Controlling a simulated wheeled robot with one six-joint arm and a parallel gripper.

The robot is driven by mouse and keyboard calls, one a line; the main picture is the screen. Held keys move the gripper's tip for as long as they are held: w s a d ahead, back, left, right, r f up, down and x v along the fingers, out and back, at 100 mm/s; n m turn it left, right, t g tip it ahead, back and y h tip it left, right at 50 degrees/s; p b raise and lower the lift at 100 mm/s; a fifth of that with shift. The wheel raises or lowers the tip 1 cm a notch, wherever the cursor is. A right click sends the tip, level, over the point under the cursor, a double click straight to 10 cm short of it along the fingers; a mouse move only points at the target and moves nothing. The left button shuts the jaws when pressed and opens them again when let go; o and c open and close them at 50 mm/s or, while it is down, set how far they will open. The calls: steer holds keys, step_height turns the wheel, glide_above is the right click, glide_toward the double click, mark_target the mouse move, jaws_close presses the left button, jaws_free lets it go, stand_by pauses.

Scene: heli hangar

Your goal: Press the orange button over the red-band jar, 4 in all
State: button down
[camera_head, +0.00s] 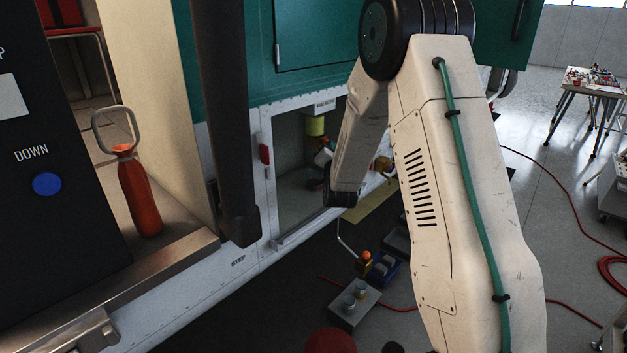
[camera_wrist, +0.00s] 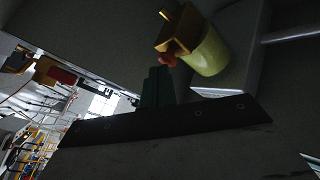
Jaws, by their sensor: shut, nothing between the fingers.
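In the wrist view, a small orange-red button (camera_wrist: 168,59) sticks out of a yellow block (camera_wrist: 178,30) beside a yellow-green cylinder (camera_wrist: 208,55). My gripper (camera_wrist: 157,84) shows as dark green fingers, shut and empty, with the tips just short of the button; I cannot tell whether they touch. In the head view, the yellow-green cylinder (camera_head: 315,126) hangs inside an open bay in the white lower hull. My arm hides part of that bay. I cannot make out the red-band jar in either view.
The bay has a white frame (camera_head: 268,190) around it. A dark post (camera_head: 226,120) stands left of it. Red hose (camera_head: 570,215) crosses the floor at right.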

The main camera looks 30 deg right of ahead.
steer(key=shift+s+d, duration=0.3)
steer(key=shift+s, duration=0.6)
steer(key=shift+s+d, duration=0.35)
steer(key=shift+s, duration=0.5)
steer(key=shift+s+d, duration=0.3)
steer(key=shift+s, duration=0.6)
stand_by(0.4)
